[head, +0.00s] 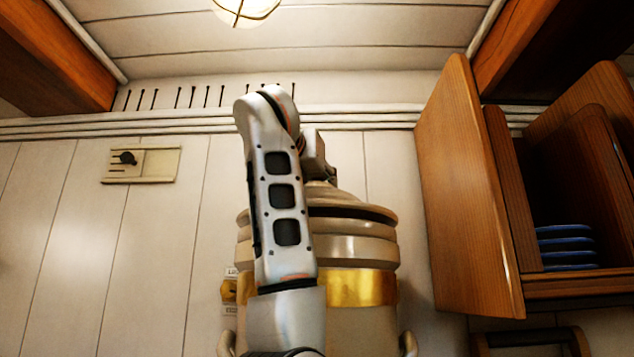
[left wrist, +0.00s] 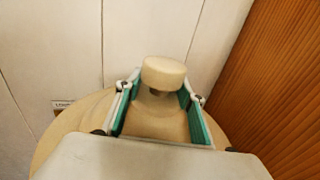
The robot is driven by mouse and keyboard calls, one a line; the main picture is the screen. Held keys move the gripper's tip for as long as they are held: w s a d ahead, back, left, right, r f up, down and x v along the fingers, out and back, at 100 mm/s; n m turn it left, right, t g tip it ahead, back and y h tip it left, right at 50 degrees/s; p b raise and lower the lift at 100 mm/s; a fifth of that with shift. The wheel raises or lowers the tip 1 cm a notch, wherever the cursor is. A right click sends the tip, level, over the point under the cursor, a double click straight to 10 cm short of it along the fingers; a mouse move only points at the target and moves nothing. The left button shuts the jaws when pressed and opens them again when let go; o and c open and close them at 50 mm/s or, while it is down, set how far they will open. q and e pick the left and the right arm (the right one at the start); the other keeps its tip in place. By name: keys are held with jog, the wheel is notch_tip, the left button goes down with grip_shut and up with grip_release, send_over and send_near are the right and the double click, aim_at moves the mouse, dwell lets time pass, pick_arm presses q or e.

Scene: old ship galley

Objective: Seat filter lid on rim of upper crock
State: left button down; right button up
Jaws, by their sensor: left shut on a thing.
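The filter lid (head: 343,199) is beige and cone-shaped, at the top of the upper crock (head: 352,248) in the head view, partly hidden by my left arm. A dark line shows under the lid's edge; I cannot tell whether the lid touches the rim all around. In the left wrist view the lid (left wrist: 68,137) spreads out below a round pale knob (left wrist: 163,74). My left gripper (left wrist: 157,104) is shut on the knob, with its green-padded fingers on either side. In the head view this gripper (head: 319,168) is above the lid's middle. My right gripper is not in view.
A gold band (head: 362,288) circles the crock stack lower down. A wooden cabinet (head: 465,190) with blue plates (head: 566,247) stands close on the right.

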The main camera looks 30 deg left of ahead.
pick_arm(q)
jog(key=shift+s+r, duration=0.1)
jog(key=shift+r, duration=0.05)
jog(key=shift+f+b, duration=0.45)
jog(key=shift+f, duration=0.1)
jog(key=shift+f, duration=0.3)
dwell(0.6)
jog(key=c, duration=1.2)
grip_release()
jog(key=shift+f, duration=0.15)
jog(key=v, duration=1.2)
